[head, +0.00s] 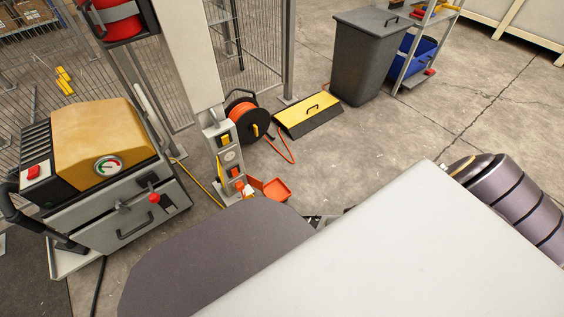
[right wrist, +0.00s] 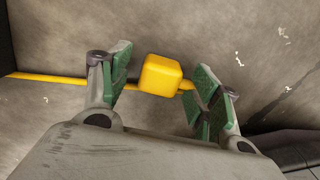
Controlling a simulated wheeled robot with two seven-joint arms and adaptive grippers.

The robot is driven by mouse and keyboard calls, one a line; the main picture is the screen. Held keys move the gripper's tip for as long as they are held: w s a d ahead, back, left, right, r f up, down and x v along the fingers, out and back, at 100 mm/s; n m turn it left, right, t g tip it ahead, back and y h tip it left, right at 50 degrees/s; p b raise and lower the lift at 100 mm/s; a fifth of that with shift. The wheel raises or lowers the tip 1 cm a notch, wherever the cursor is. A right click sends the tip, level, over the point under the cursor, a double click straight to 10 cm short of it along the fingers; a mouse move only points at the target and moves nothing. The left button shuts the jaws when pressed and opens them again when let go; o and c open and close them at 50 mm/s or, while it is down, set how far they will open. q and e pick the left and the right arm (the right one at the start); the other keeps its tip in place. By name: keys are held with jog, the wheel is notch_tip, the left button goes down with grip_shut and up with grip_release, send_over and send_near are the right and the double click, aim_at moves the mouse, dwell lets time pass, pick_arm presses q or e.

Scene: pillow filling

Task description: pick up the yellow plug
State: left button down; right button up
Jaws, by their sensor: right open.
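The yellow plug (right wrist: 162,75) is a rounded yellow block in the right wrist view, and a yellow cable (right wrist: 45,78) runs left from it. A short yellow stub shows on its right side, by the right finger. My right gripper (right wrist: 163,66) is open, with green pads on both fingers, one on each side of the plug. A gap shows between the left finger and the plug; whether the plug is between the tips or just beyond them I cannot tell. In the head view I cannot make out the plug; my white arm covers much of the foreground. My left gripper is not in view.
In the head view, a machine with a yellow cover (head: 103,137) stands at left. A grey post (head: 228,160), an orange cable reel (head: 250,120) and a yellow-black ramp box (head: 308,115) stand mid-scene. A grey bin (head: 368,58) is behind.

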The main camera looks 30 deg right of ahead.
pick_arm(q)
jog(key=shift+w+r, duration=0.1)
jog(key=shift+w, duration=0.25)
pick_arm(e)
jog(key=shift+f, duration=0.1)
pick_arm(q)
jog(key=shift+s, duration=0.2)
pick_arm(e)
jog(key=c, duration=1.2)
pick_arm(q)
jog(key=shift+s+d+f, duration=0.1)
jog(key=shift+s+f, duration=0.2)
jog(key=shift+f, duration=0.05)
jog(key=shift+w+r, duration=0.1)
